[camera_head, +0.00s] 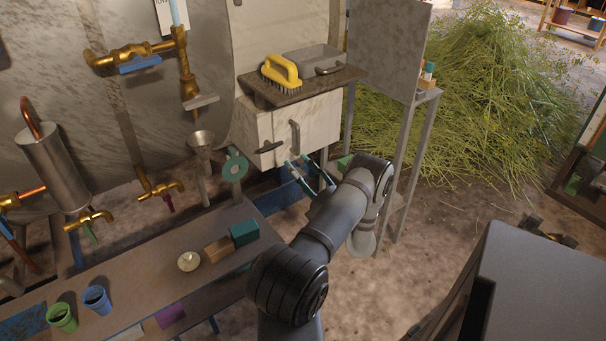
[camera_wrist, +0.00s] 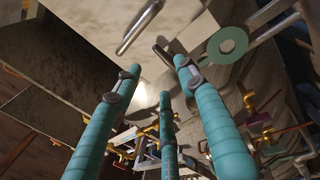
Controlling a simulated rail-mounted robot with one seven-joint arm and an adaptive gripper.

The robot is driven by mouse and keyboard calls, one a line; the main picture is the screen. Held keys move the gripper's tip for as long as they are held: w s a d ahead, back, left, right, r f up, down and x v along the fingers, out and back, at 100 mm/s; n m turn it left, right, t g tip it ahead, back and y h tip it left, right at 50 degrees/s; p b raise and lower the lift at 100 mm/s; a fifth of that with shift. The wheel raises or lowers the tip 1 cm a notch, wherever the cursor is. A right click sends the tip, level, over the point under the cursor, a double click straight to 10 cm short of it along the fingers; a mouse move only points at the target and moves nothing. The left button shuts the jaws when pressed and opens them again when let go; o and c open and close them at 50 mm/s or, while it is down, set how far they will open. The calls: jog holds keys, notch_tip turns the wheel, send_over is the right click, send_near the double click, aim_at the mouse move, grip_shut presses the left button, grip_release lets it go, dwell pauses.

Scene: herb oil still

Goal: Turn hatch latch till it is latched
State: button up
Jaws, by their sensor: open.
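The hatch (camera_head: 318,119) is a pale boxy door on the still's front, and it looks closed. The hatch latch (camera_head: 268,147) is a dark, nearly level lever at its lower left. It seems to show in the wrist view as a short dark bar (camera_wrist: 163,55) just beyond my fingertips. A metal handle (camera_head: 295,136) stands to its right, also in the wrist view (camera_wrist: 140,27). My gripper (camera_head: 300,173), with teal fingers, is open and empty below and right of the latch. In the wrist view my gripper (camera_wrist: 160,77) points towards the latch; I see no contact.
A teal ring (camera_head: 235,168) is left of the hatch. A yellow brush (camera_head: 281,72) lies on the shelf (camera_head: 312,84) above it. A grey panel (camera_head: 388,48) and stand are to the right. A bench (camera_head: 130,290) with cups and blocks is at lower left.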

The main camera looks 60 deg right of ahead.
jog(key=v, duration=0.2)
jog(key=shift+s+a, duration=0.15)
jog(key=shift+s, duration=0.1)
jog(key=shift+c, duration=0.5)
dwell(0.9)
